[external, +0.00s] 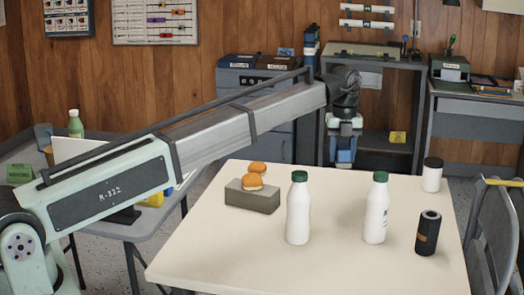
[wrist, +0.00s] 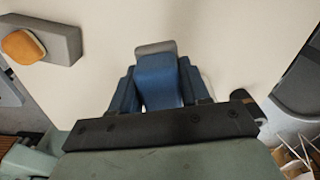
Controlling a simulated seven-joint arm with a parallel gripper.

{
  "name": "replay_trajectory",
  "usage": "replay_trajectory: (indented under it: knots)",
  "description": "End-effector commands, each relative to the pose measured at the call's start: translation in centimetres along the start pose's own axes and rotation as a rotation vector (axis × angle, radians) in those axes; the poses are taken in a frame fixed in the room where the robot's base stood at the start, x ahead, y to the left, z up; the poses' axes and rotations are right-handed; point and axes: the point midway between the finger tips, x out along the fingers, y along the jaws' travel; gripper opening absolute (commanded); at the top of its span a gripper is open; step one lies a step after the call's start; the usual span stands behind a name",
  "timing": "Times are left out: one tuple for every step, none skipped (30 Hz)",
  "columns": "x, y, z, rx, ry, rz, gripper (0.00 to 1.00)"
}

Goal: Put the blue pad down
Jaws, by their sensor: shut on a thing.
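My gripper (external: 344,150) hangs fingers down above the far part of the cream table (external: 200,255). In the wrist view my gripper (wrist: 158,88) is shut on a blue pad (wrist: 158,75), which sits between its two dark blue fingers. A light grey end (wrist: 155,47) shows just beyond the pad. In the external view the pad is small and hard to tell apart from the blue fingers. The cream surface lies behind the pad in the wrist view; I cannot tell how far below it is.
A grey block (external: 252,201) with an orange-topped bun stands left of centre, another bun behind. Two white bottles (external: 298,215) (external: 376,212) with green caps stand nearer. A white jar (external: 432,176) and a black can (external: 428,236) are at right. The table's front left is clear.

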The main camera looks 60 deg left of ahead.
Motion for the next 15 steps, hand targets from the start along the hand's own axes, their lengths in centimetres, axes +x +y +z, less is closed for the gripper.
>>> replay_trajectory:
  knots:
    - [0.0,0.0,2.6,-0.03,0.0,0.0,0.16]
    - [0.0,0.2,3.8,-0.046,0.0,0.0,0.16]
    - [0.0,0.5,5.2,-0.065,0.0,0.0,0.16]
    - [0.0,0.8,6.1,-0.078,0.0,0.0,0.16]
    - [0.0,1.0,7.1,-0.091,0.0,0.0,0.16]
    - [0.0,1.2,8.0,-0.104,0.0,0.0,0.16]
    - [0.0,1.5,8.8,-0.115,0.0,0.0,0.16]
    - [0.1,1.7,9.4,-0.123,0.0,0.0,0.16]
    - [0.1,1.9,10.3,-0.134,0.0,0.0,0.16]
    - [0.1,2.0,10.9,-0.143,0.0,0.0,0.16]
    - [0.1,2.2,11.4,-0.149,0.0,0.0,0.16]
    - [0.1,2.4,12.1,-0.159,0.0,0.0,0.16]
    - [0.1,2.6,12.6,-0.166,0.0,0.0,0.16]
    - [0.5,2.7,12.6,-0.167,0.001,0.001,0.16]
    - [1.3,2.7,12.3,-0.165,0.001,0.001,0.16]
